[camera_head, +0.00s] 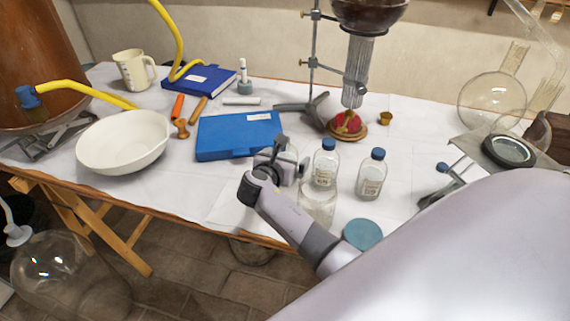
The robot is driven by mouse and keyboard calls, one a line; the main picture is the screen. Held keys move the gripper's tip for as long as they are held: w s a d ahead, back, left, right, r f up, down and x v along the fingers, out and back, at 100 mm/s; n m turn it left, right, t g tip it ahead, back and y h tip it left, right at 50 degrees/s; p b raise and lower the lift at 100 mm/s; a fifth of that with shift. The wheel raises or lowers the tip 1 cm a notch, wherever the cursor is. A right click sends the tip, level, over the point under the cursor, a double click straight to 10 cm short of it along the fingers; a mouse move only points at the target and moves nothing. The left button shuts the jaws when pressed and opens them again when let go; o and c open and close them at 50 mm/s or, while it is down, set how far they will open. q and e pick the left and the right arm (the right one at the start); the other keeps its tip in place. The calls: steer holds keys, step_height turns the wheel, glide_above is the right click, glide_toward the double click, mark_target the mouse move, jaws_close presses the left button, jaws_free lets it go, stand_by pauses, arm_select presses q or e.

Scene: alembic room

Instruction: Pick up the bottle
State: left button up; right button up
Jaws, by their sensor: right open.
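Two clear glass bottles with blue caps stand upright on the white-covered table. One bottle (325,165) is just right of my right gripper, and the other bottle (371,178) is further right. A clear glass vessel (317,207) shows in front of the first bottle, partly hidden by my arm. My right gripper (288,160) is open, close to the left side of the nearer bottle. I cannot tell whether it touches the bottle. My left gripper is not in view.
A blue case (238,136) lies behind and left of my right gripper. A white bowl (123,142) is at the left. A metal stand (313,60) with glassware is at the back. The table's front edge is close below the gripper. A round flask (492,101) is at the right.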

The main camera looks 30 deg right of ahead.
steer(key=c, duration=1.4)
steer(key=shift+o, duration=0.2)
steer(key=shift+r, duration=0.2)
step_height(320, 180, up, 20)
steer(key=p, duration=0.2)
steer(key=shift+f+p, duration=0.15)
steer(key=shift+p, duration=0.25)
